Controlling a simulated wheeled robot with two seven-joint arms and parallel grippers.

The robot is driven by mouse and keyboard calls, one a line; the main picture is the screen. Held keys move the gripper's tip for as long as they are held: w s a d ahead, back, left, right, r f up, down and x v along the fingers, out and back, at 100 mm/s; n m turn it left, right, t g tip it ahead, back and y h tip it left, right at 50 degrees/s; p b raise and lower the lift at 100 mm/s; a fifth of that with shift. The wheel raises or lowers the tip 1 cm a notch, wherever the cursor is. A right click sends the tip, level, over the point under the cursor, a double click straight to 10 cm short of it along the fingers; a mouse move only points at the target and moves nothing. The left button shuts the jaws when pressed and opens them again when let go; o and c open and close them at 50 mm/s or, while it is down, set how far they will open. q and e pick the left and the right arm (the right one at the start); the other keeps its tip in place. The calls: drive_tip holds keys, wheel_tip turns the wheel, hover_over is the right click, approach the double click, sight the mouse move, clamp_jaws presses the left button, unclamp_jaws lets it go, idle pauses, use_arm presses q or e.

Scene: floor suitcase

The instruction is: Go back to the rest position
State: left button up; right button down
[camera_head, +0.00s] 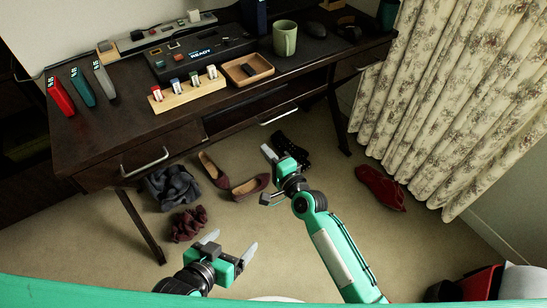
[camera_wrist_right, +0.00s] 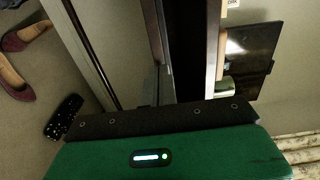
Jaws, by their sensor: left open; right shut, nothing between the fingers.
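My left gripper (camera_head: 231,244) is in the lower middle of the head view, above the carpet. Its two pale fingers are spread apart with nothing between them. My right gripper (camera_head: 269,153) is higher up, in front of the desk (camera_head: 105,147) and over the floor near its underside. Its pale fingers look shut and empty, and are partly hidden by its green body. In the right wrist view only the green casing and a dark strip of this gripper show clearly.
A pair of maroon shoes (camera_head: 250,187), dark grey cloth (camera_head: 174,187), a dark red crumpled item (camera_head: 188,224) and a black spotted item (camera_head: 291,150) lie on the carpet. A red item (camera_head: 381,188) lies by the floral curtain (camera_head: 452,80). Carpet between the arms is clear.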

use_arm(q)
drive_tip(key=shift+a, duration=0.35)
use_arm(e)
drive_tip(key=shift+v, duration=1.3)
use_arm(q)
drive_tip(key=shift+f, duration=0.1)
use_arm(e)
drive_tip(key=shift+f, duration=0.1)
